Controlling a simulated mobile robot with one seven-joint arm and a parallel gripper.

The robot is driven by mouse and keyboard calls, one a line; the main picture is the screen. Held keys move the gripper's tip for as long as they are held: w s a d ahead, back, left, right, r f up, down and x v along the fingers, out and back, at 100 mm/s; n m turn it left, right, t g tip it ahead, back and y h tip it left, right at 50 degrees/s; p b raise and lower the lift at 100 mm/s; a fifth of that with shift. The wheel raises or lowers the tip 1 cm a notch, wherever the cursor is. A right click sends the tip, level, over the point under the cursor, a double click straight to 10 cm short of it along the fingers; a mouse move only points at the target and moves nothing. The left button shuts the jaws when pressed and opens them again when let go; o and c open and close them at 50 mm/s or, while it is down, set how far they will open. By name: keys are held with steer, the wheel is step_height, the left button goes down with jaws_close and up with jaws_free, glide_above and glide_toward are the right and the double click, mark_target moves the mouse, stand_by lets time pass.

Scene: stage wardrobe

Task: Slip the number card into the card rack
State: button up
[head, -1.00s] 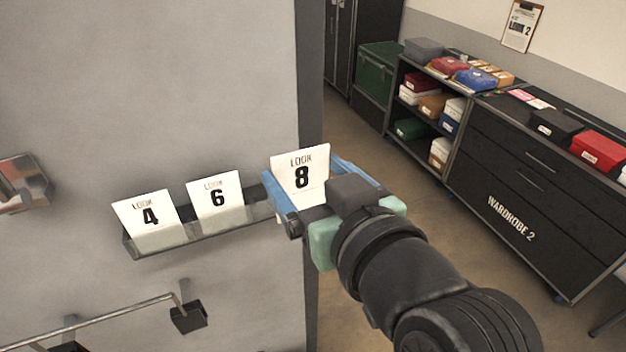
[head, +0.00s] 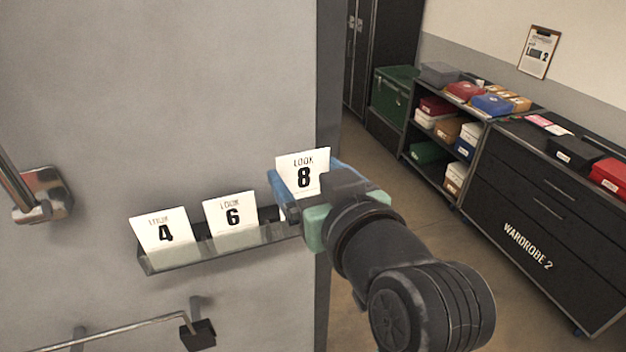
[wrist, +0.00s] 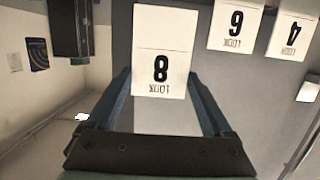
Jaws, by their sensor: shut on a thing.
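The number card (head: 303,164), white with "LOOK 8", is held upright by my gripper (head: 307,181), shut on it with blue fingers at its two sides. The card rack (head: 222,247) is a shallow dark ledge with a clear front on the grey wall. The card is at the rack's right end, its top higher than the cards standing there. My gripper hides its lower right part, and I cannot tell whether its bottom edge is inside the rack. In the wrist view the card (wrist: 162,40) appears upside down between the fingers (wrist: 160,85).
A metal rail (head: 130,331) runs below. The wall's edge (head: 326,120) is close to the right. A black wardrobe cabinet (head: 540,220) stands farther back.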

mark_target(301, 192)
steer(key=shift+x, duration=1.65)
steer(key=shift+f+b, duration=2.05)
steer(key=shift+f, duration=0.05)
steer(key=o, duration=1)
steer(key=shift+o, duration=0.2)
